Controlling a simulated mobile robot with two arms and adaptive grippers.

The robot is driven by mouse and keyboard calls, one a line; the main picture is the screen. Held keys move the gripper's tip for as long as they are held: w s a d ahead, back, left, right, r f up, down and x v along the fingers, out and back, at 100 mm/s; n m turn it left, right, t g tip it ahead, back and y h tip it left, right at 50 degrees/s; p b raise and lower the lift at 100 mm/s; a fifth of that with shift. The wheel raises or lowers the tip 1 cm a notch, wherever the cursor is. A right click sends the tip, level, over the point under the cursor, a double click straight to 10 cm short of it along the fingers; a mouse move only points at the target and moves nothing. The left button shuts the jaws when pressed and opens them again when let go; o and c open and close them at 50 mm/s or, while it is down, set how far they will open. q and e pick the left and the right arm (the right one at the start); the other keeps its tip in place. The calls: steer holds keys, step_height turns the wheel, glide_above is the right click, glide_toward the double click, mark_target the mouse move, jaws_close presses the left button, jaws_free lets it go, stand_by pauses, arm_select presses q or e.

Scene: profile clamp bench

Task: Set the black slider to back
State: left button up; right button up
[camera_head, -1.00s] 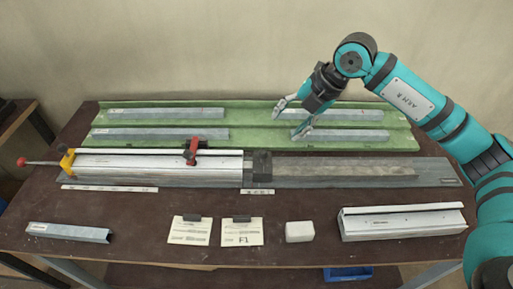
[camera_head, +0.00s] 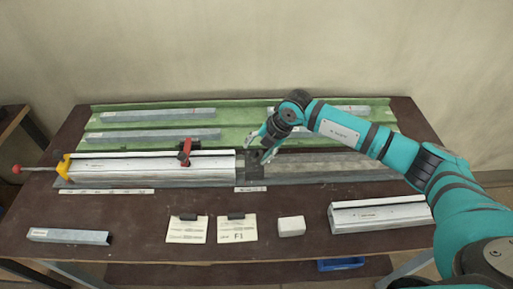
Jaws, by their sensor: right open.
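The black slider (camera_head: 255,173) sits on the grey rail (camera_head: 340,167), against the right end of the clamped white profile (camera_head: 150,167). My right gripper (camera_head: 258,149) is open, with its fingers just above and behind the slider's top. One finger overlaps the slider in the picture; I cannot tell whether it touches. My left gripper is not in view.
A red clamp (camera_head: 185,152) stands on the white profile, and a yellow end clamp (camera_head: 65,167) is at its left. A green tray (camera_head: 235,125) with several grey profiles lies behind. Paper cards (camera_head: 186,231), a white block (camera_head: 291,226) and another white profile (camera_head: 380,214) lie in front.

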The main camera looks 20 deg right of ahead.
steer(key=shift+w+a+f, duration=0.2)
steer(key=shift+f, duration=0.4)
jaws_close()
